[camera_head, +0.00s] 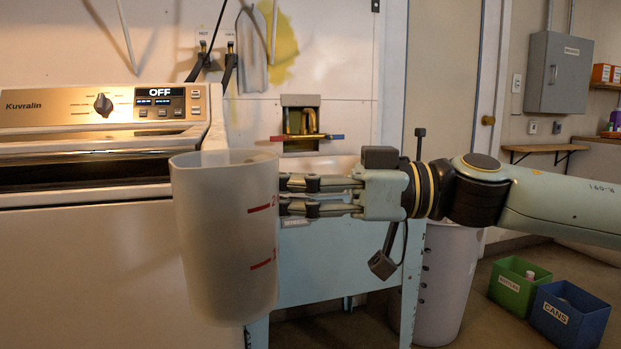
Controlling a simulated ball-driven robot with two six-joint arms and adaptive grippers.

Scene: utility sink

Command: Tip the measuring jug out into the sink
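The measuring jug (224,240) is a large translucent pale jug with red marks 1 and 2, in the left-centre foreground. It is about upright, and no support shows under it. My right gripper (283,195) comes in from the right with its fingers against the jug's right side. It appears shut on the jug; the fingertips and any handle are hidden. What the jug holds cannot be told. The light blue utility sink (335,265) stands behind the gripper, its basin mostly hidden. My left gripper is out of view.
A brass tap (305,126) is on the wall above the sink. A washing machine (90,265) stands left, behind the jug. A pale bin (447,285) stands right of the sink. Green (519,287) and blue (569,315) boxes sit on the floor at right.

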